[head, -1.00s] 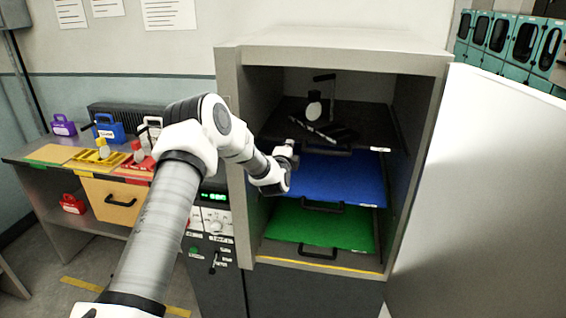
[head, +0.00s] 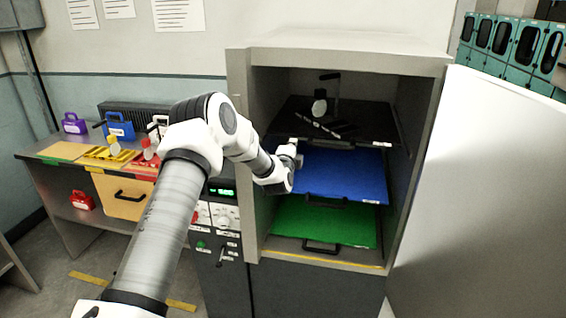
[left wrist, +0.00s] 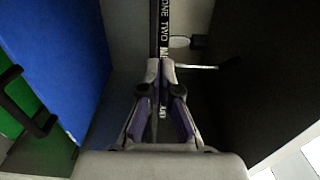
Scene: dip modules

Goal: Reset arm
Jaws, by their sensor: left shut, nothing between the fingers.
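My left arm reaches from the lower left to the open cabinet (head: 237,110). Its gripper (head: 297,150) is at the cabinet's left side, by the left front of the black top shelf (head: 365,125) and above the blue shelf (head: 345,175). In the left wrist view the fingers of my left gripper (left wrist: 161,68) are shut with nothing between them. A dark strip with white lettering (left wrist: 166,28) lies just beyond the fingertips; I cannot tell whether they touch it. My right gripper is not in view.
A green shelf (head: 320,222) is below the blue one. The white cabinet door (head: 480,190) stands open at the right. A bench (head: 45,165) with coloured padlock-like boxes and tools is at the left.

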